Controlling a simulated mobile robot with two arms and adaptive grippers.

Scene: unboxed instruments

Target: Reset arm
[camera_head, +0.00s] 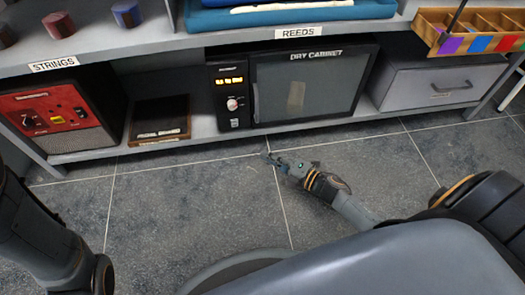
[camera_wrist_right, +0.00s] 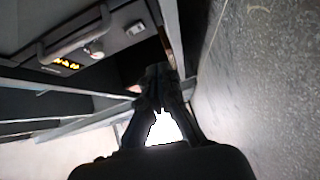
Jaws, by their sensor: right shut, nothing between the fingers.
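My right gripper (camera_head: 272,157) is over the grey tiled floor, in front of the lower shelf and below the dry cabinet (camera_head: 310,85). It is shut and empty. In the right wrist view its fingers (camera_wrist_right: 158,82) meet at the tips, with a bright gap between their lower parts. The dry cabinet's front with its yellow display also shows in that view (camera_wrist_right: 98,30). My left arm (camera_head: 45,235) comes in at the left edge; its gripper is not in view.
The lower shelf holds a red-fronted amplifier (camera_head: 45,112), a dark flat box (camera_head: 160,118) and a grey drawer box (camera_head: 425,85). A wooden divided tray (camera_head: 436,24) stands above at the right, near the shelf edge. The tiled floor (camera_head: 190,190) before the shelf is clear.

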